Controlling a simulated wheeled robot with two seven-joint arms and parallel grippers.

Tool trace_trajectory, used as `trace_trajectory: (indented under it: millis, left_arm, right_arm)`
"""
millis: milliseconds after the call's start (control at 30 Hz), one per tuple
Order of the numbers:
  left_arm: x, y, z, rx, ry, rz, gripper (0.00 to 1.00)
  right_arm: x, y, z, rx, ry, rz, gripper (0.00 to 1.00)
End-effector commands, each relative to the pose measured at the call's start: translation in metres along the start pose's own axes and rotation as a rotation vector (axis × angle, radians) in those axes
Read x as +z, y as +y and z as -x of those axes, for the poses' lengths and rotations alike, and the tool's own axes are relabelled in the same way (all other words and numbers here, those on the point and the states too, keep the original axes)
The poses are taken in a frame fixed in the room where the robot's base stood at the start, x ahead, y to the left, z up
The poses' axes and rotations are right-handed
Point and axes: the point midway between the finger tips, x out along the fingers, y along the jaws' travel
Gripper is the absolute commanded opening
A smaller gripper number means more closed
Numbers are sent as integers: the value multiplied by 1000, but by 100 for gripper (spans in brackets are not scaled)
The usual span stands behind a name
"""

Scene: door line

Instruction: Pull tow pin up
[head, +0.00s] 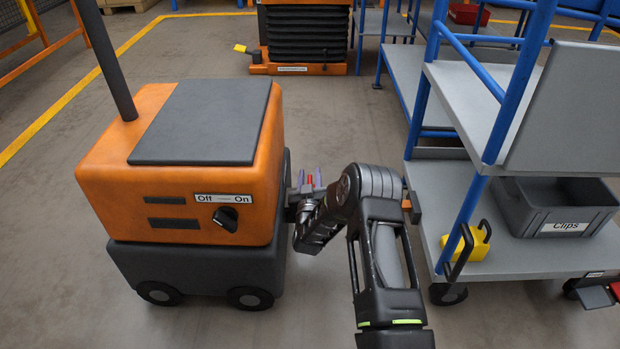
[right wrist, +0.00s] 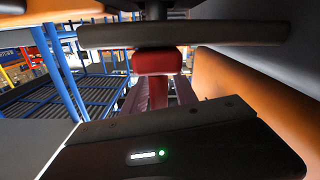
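The orange tugger (head: 180,200) stands at the left, with a dark grey base and an Off–On knob on its near side. The red tow pin (head: 310,182) shows at the tugger's right side, by the hitch. My right gripper (head: 310,180) is there, with its purplish fingers on either side of the pin. In the right wrist view the pin's red top (right wrist: 158,62) sits between the fingers, below a dark bar. I cannot tell whether the fingers touch it. The lower pin is hidden. My left gripper is out of view.
A blue-framed grey cart (head: 450,262) stands close to the right of my arm. An orange machine with black bellows (head: 305,40) stands behind.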

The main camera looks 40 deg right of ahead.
Motion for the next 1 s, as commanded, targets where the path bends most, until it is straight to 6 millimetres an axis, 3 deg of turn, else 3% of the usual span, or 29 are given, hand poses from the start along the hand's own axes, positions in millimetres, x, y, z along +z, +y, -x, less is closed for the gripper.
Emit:
trace_trajectory:
  millis: [233,633,1000]
  left_arm:
    - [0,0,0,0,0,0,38]
    - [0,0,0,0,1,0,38]
    - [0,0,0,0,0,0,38]
  right_arm:
    - [0,0,0,0,0,0,33]
    - [0,0,0,1,-1,0,0]
    - [0,1,0,1,-1,1,0]
